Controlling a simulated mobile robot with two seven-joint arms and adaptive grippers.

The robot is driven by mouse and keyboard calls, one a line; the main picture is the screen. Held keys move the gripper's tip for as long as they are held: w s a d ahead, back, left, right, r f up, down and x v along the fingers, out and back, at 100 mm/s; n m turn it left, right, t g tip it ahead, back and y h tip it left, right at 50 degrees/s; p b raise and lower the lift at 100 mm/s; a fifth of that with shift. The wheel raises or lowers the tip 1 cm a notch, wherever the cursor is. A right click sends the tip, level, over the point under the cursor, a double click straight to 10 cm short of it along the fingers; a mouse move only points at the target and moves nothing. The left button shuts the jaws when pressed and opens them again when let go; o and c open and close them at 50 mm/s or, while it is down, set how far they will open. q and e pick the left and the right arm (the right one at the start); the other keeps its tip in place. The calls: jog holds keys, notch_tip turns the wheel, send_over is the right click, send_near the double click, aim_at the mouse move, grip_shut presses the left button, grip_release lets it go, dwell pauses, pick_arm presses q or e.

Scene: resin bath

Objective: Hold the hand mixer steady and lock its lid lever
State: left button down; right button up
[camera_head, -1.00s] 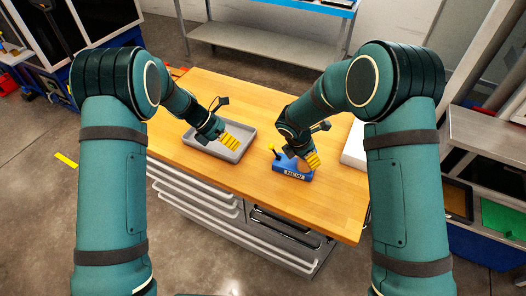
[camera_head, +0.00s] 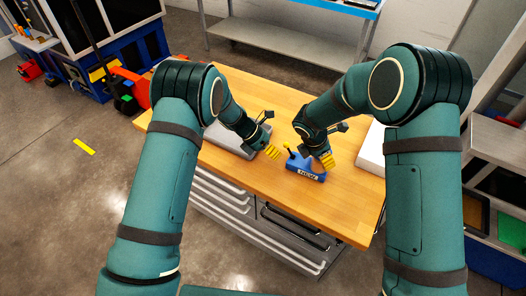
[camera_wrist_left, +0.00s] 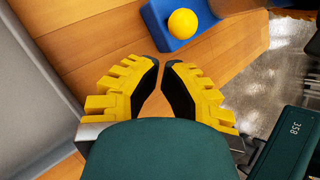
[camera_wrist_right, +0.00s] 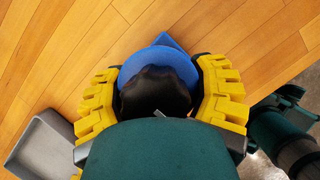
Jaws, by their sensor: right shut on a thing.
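The hand mixer (camera_head: 305,172) is a blue body with a "NEW" label, standing on the wooden table. Its lid lever ends in a yellow ball (camera_wrist_left: 182,23), which also shows at the mixer's left side in the head view (camera_head: 287,145). My right gripper (camera_head: 328,160) is shut on the mixer. In the right wrist view its fingers lie either side of a round blue part with a dark top (camera_wrist_right: 157,85). My left gripper (camera_wrist_left: 162,62) is empty, its fingertips nearly together with a narrow gap. It is left of the lever, apart from it.
A grey tray (camera_head: 230,138) lies on the table (camera_head: 345,195) behind and left of my left gripper; its wall shows in the left wrist view. A white box (camera_head: 372,150) stands right of the mixer. The table's front strip is clear.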

aim_at(288, 148)
pick_arm(q)
jog(key=shift+w+d+r, duration=0.25)
jog(key=shift+w+d, duration=0.3)
jog(key=shift+d, duration=0.15)
jog(key=shift+s+d+r+t+y, duration=0.15)
jog(key=shift+d+r+y, duration=0.1)
jog(key=shift+y, duration=0.35)
jog(key=shift+s+d+r+t+y, duration=0.15)
jog(key=shift+d+r+y, duration=0.1)
jog(key=shift+y, duration=0.35)
jog(key=shift+d+r, duration=0.15)
jog(key=shift+r, duration=0.05)
jog(key=shift+s+d+r, duration=0.15)
jog(key=shift+d+r, duration=0.1)
jog(key=shift+d, duration=0.2)
jog(key=shift+s+d+r, duration=0.15)
jog(key=shift+d+r, duration=0.1)
jog(key=shift+d, duration=0.2)
jog(key=shift+s+d+y, duration=0.2)
jog(key=shift+d+y, duration=0.1)
jog(key=shift+d, duration=0.2)
jog(key=shift+s+d+r, duration=0.1)
jog(key=shift+s+d, duration=0.05)
jog(key=shift+d, duration=0.25)
jog(key=shift+r, duration=0.15)
dwell(0.4)
